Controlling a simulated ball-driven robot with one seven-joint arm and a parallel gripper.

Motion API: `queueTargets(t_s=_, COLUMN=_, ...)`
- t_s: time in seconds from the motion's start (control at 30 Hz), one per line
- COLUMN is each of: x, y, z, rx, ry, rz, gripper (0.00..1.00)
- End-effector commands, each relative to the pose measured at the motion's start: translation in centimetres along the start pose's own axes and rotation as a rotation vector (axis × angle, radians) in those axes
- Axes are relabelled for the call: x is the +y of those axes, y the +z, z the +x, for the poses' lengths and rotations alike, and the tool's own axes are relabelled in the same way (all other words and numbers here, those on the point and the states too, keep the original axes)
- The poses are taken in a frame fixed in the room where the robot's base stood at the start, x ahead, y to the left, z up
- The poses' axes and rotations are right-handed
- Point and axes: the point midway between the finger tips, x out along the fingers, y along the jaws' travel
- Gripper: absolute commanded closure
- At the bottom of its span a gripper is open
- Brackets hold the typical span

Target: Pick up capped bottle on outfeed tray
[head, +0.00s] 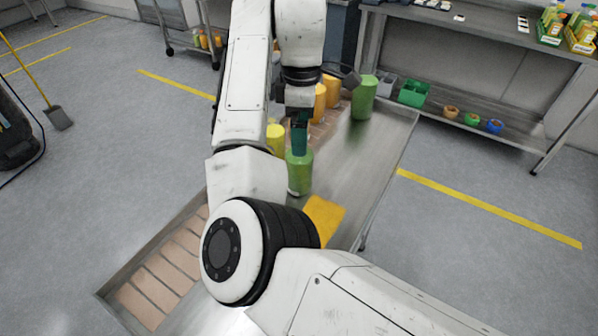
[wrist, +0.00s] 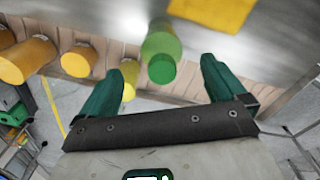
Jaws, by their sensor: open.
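A green bottle with a darker green cap (head: 299,174) stands upright on the metal outfeed tray (head: 350,160). My gripper (head: 299,134) is directly above it, pointing down, with its teal fingers near the cap. In the wrist view the green bottle (wrist: 161,44) shows between the two spread fingers (wrist: 160,70), with its cap toward me. The fingers are open and hold nothing. Whether they overlap the cap in height is hard to tell. My arm hides part of the tray.
A yellow bottle (head: 275,138) stands close behind-left of the green one. Orange bottles (head: 319,103) and another green bottle (head: 363,98) stand farther back. A yellow cloth (head: 324,218) lies on the tray nearer me. The tray's right side is clear.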

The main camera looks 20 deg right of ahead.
Motion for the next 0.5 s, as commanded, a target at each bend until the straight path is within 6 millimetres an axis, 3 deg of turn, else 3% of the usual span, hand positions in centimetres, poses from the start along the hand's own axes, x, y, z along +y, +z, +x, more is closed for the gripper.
queueTargets(t_s=0.5, x=-0.1, y=-0.4, z=5.2, rx=0.000, ry=0.000, rz=0.002, gripper=0.03)
